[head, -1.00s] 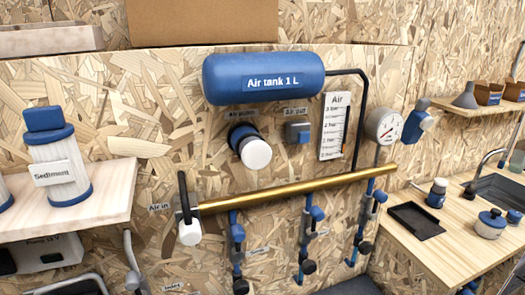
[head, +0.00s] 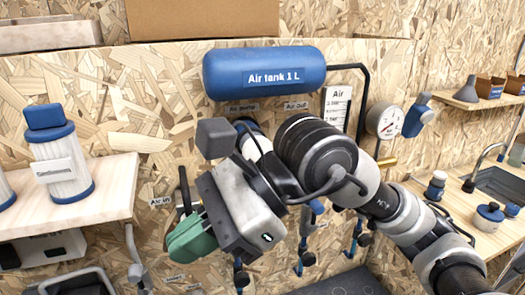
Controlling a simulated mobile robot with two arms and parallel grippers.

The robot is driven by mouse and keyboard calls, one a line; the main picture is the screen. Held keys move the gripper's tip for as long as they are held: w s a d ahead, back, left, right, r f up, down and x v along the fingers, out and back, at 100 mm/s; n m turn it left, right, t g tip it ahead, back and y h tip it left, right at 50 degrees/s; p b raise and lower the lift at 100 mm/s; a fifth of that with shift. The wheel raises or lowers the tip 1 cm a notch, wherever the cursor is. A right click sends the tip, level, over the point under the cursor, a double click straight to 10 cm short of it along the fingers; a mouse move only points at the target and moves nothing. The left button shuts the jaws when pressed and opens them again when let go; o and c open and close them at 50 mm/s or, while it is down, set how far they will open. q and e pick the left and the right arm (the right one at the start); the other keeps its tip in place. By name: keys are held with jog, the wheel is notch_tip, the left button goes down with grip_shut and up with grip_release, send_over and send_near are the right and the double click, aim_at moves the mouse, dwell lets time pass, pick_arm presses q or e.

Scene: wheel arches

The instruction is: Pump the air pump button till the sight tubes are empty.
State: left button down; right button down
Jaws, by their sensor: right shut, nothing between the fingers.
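My right gripper (head: 187,238), with green fingers, is shut and empty, below and to the left of the button in the picture. I cannot tell whether it touches anything. My left gripper is not in view. I cannot make out any sight tubes or their level.
The air tank (head: 265,72) hangs above the pump. A round gauge (head: 386,120) and a white scale card (head: 337,105) are to the right. My arm hides most of the brass pipe. A shelf (head: 75,200) with a sediment filter (head: 60,165) is on the left; a counter with a sink stands right.

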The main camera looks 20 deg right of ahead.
jog(key=w+d+r+m+t+h, duration=0.1)
jog(key=w+d+r+t+h, duration=0.2)
jog(key=d+t+h, duration=0.2)
jog(key=w+d+r+m+t+h, duration=0.1)
jog(key=w+d+r+t+h, duration=0.1)
jog(key=d+h, duration=0.4)
jog(key=d+r+t, duration=0.1)
jog(key=d+t, duration=0.1)
jog(key=d, duration=0.1)
jog(key=shift+w+r+t, duration=0.4)
jog(key=shift+w+f, duration=0.15)
jog(key=p, duration=0.5)
send_near(257, 151)
jog(key=shift+s+d+f+x, duration=0.25)
jog(key=shift+s+f+x, duration=0.1)
jog(key=shift+x, duration=3.45)
jog(key=shift+a, duration=0.15)
